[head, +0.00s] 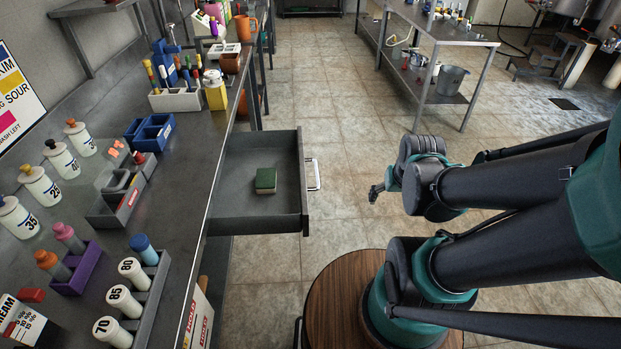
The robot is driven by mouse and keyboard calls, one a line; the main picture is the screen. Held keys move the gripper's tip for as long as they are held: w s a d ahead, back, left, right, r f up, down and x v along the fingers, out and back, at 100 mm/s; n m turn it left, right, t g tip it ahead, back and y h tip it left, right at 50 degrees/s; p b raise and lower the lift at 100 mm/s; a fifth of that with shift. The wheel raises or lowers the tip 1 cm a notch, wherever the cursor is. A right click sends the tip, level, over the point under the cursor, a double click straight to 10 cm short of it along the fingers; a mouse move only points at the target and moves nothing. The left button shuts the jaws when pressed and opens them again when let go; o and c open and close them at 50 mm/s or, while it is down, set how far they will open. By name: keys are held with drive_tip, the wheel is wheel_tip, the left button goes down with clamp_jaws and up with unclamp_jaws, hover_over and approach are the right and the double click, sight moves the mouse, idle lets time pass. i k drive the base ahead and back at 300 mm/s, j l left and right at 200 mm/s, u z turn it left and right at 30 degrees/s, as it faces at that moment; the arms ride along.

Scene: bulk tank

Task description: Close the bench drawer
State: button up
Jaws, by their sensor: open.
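The bench drawer (262,207) is pulled out from the long grey bench (187,190) on the left, its front facing right. A green block like a sponge (265,181) lies inside it. A pale handle (313,174) sits on the outer face of the drawer front. My gripper (374,193) is to the right of the handle, apart from it and touching nothing that I can see. It is small in the picture and looks empty. Part of it is hidden behind my own wrist and arm.
Bottles, racks and a blue holder (150,133) crowd the bench top. A wheeled-looking round wooden top (335,300) is under my arm. A metal table (440,60) with a grey bucket (451,80) stands at the back right. The tiled floor between is clear.

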sight(238, 211)
drive_tip(key=i+l+u, duration=0.15)
drive_tip(key=l+u, duration=0.5)
drive_tip(key=u, duration=0.15)
drive_tip(key=i+l+u, duration=0.1)
drive_tip(key=l+u, duration=0.3)
drive_tip(key=j+z, duration=0.4)
